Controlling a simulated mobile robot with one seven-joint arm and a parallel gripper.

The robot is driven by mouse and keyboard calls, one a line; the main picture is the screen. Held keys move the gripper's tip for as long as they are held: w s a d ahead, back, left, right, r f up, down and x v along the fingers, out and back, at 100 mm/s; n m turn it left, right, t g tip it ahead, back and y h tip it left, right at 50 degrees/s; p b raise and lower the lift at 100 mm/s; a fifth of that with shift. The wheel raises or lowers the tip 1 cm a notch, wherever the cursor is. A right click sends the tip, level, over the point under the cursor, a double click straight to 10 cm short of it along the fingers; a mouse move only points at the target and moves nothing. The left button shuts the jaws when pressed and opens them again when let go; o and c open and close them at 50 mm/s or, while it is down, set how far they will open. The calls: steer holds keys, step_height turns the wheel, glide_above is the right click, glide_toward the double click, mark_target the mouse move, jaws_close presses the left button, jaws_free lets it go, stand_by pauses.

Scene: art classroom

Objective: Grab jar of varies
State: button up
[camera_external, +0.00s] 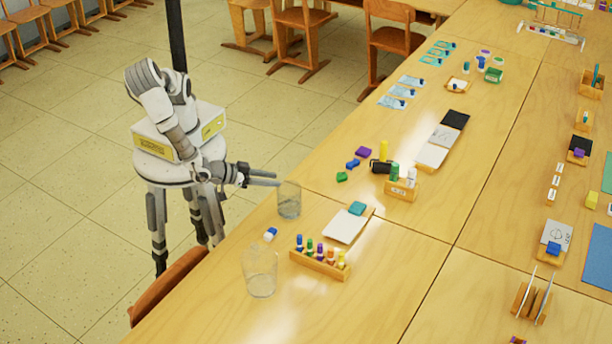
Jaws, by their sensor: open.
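Two clear glass jars stand upright near the table's left edge. The farther jar (289,203) is by my gripper; the nearer jar (260,275) stands closer to the camera. My gripper (277,179) reaches in from the left at the height of the farther jar's rim. Its two long fingers are apart with nothing between them that I can make out. The fingertips end at or just beside this jar's left rim; I cannot tell whether they touch it. No label shows on either jar, and their contents cannot be made out.
A wooden rack with several colored bottles (320,262) and a small white-and-blue item (270,234) lie near the jars. A white pad (345,228) lies to the right. A wooden chair (170,287) stands at the table's left edge.

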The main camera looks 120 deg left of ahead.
mark_target(289, 183)
steer(key=x, duration=0.4)
steer(key=shift+s+a+f+b, duration=0.1)
steer(key=shift+a+f+b, duration=0.05)
steer(key=shift+f+b, duration=0.15)
jaws_close()
stand_by(1.1)
